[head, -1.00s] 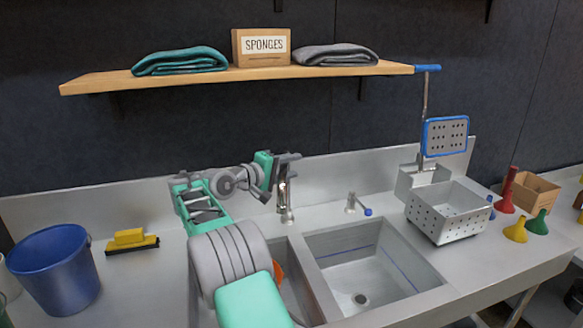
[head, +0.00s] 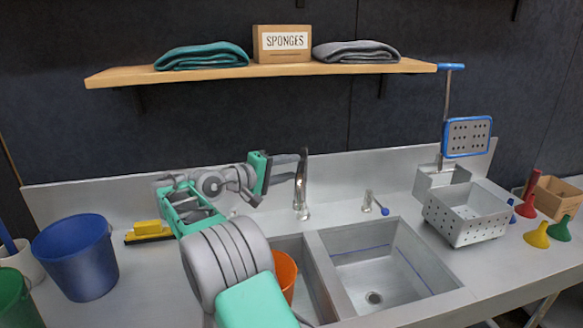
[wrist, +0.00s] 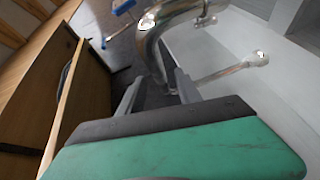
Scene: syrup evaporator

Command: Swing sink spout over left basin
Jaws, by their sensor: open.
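The curved metal sink spout (head: 301,185) stands upright behind the divider between the two basins. In the head view it is seen nearly edge-on, so I cannot tell which basin its outlet faces. The left basin (head: 289,244) is partly hidden by my arm; the right basin (head: 350,246) is empty. My gripper (head: 294,167) is open just left of the spout's upper part, fingers pointing at it. In the wrist view the spout (wrist: 150,50) curves just beyond my open fingers (wrist: 158,82); I cannot tell whether they touch.
An orange bucket (head: 286,272) is in the left basin. A blue-handled lever (head: 368,203) stands right of the spout. A perforated metal basket (head: 466,215) sits right of the basins. A blue bucket (head: 75,255) stands left. A shelf (head: 270,69) hangs above.

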